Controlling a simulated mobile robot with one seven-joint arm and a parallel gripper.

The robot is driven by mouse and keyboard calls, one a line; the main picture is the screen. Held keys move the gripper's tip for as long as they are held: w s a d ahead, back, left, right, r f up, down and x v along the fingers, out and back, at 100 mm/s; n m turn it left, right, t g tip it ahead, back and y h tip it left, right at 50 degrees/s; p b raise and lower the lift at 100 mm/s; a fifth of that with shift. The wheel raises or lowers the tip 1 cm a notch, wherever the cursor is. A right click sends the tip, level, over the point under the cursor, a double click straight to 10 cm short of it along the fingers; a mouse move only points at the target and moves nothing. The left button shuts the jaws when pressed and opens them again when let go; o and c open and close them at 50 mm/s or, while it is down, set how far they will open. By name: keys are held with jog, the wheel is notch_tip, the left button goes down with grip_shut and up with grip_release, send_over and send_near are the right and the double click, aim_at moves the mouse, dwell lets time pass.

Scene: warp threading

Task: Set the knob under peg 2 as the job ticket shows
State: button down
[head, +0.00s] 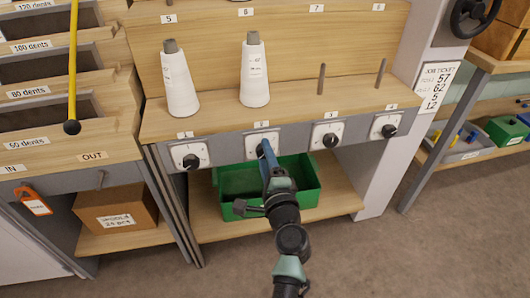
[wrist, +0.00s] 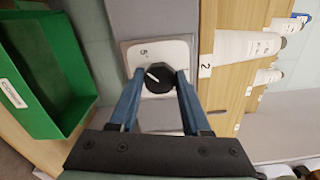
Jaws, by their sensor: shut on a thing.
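The knob under peg 2 (wrist: 159,79) is black and round with a white mark, which points to the upper left in the wrist view. It sits on a white dial plate (wrist: 181,52) with a "5" at its upper left. My gripper (wrist: 158,84) is shut on this knob, one blue finger on each side. In the head view my gripper (head: 263,148) covers most of that knob and its plate (head: 250,142). The job ticket (head: 436,86) hangs on the white post at right; its large numbers read 57, 62, 5 and 12, and its small words are unclear.
Other knobs sit under peg 1 (head: 190,161), peg 3 (head: 330,140) and peg 4 (head: 388,131). White cones stand behind labels 1 (head: 180,82) and 2 (head: 254,75). A green bin (head: 306,180) stands below the panel, close under my arm.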

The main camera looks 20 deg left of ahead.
jog(key=shift+m+p, duration=0.4)
jog(key=shift+m, duration=0.9)
jog(key=shift+c, duration=1.8)
grip_release()
jog(key=p+v, duration=0.3)
jog(key=v, duration=1)
